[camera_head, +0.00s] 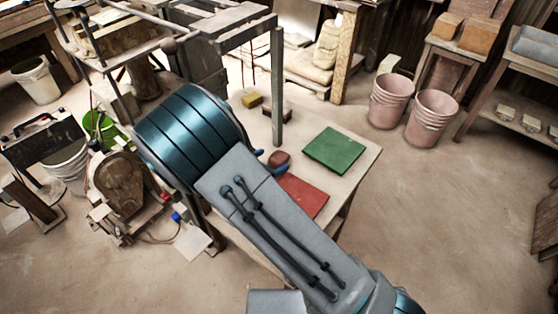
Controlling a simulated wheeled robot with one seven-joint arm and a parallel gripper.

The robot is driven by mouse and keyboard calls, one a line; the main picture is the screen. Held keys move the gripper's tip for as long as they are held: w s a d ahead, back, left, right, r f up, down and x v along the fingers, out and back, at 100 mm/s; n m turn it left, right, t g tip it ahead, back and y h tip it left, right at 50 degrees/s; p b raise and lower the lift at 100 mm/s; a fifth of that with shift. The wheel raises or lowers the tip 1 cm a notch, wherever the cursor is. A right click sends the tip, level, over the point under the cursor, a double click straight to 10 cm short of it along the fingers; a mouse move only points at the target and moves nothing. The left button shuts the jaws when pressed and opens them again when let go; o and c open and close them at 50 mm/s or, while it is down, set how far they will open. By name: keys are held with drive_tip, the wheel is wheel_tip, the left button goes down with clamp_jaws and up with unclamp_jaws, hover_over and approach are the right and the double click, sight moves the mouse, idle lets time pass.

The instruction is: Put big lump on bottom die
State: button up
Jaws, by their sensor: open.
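A reddish-brown lump (279,158) lies on the work table, near the upper edge of the red mat. It is probably the big lump; no second lump shows for comparing size. My gripper (270,162) is mostly hidden behind my own arm. Only its blue fingertips show, one on the left and one at the lower right of the lump. The jaws are open, and I cannot tell whether they touch the lump. The press frame (277,85) stands at the table's far end. I cannot make out the bottom die for certain.
A red mat (305,197) and a green mat (334,150) lie on the table (362,152). A yellowish block (252,100) and a dark block lie near the press. Two pink buckets (391,100) stand on the floor behind. A potter's-wheel-like machine (122,183) is at left.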

sight(279, 163)
drive_tip(key=shift+p+x, duration=0.7)
drive_tip(key=shift+x, duration=1.85)
drive_tip(key=c, duration=1.3)
drive_tip(key=shift+a, duration=0.1)
drive_tip(key=shift+r, duration=0.4)
wheel_tip(279, 163, up, 3)
drive_tip(key=shift+r+b, duration=0.2)
drive_tip(key=shift+b, duration=0.35)
drive_tip(key=s+d+r+b, duration=0.2)
drive_tip(key=s+d+r, duration=0.2)
drive_tip(key=s+r, duration=0.5)
drive_tip(key=shift+w+d+f+n+t+y, duration=0.4)
drive_tip(key=shift+w+d+n+y, duration=0.3)
drive_tip(key=shift+w+d, duration=1.1)
drive_tip(key=shift+w+d+f+n+t+y, duration=0.35)
drive_tip(key=shift+w+d+n+y, duration=0.35)
drive_tip(key=shift+w+d, duration=1.1)
drive_tip(key=shift+w+d+f+n+t+y, duration=0.4)
drive_tip(key=shift+w+d+n+y, duration=0.3)
drive_tip(key=shift+w+d, duration=1.05)
